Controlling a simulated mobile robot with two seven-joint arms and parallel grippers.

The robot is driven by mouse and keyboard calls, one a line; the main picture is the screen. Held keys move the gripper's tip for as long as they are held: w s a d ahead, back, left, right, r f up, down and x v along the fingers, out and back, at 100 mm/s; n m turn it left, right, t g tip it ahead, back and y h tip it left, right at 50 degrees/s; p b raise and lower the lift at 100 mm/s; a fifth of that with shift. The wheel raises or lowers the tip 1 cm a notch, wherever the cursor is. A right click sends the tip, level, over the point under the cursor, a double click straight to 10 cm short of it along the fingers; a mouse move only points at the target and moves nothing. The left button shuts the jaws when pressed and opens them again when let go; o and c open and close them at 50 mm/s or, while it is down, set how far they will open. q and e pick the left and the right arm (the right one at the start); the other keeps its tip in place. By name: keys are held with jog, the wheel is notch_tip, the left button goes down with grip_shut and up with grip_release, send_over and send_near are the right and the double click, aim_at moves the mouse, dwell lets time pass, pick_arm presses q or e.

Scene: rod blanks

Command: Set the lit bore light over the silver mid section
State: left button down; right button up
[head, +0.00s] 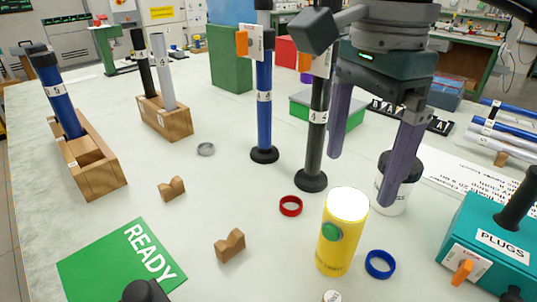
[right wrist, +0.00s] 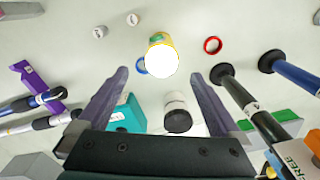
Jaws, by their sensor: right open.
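The bore light is a yellow cylinder (head: 335,250) with a green button and a glowing white top. It stands upright on the table, and its lit end also shows in the right wrist view (right wrist: 161,60). My right gripper (head: 362,182) is open and empty, above and behind the light in the head view. In the right wrist view the light appears just beyond the gap between the fingertips. A silver rod (head: 163,72), which looks like the silver mid section, leans upright beside a black rod in a wooden holder (head: 168,124). My left gripper is not in view.
A blue rod (head: 264,110) and a dark rod (head: 316,140) stand on round bases. A black-capped white jar (head: 394,200), a red ring (head: 291,206), a blue ring (head: 380,264) and a teal plugs box (head: 490,240) are near the light. A green READY mat (head: 110,268) lies front left.

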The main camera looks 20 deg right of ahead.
aim_at(348, 200)
notch_tip(348, 200, down, 8)
jog(key=shift+w+r, duration=0.15)
jog(key=shift+r, duration=0.05)
grip_shut()
dwell(0.9)
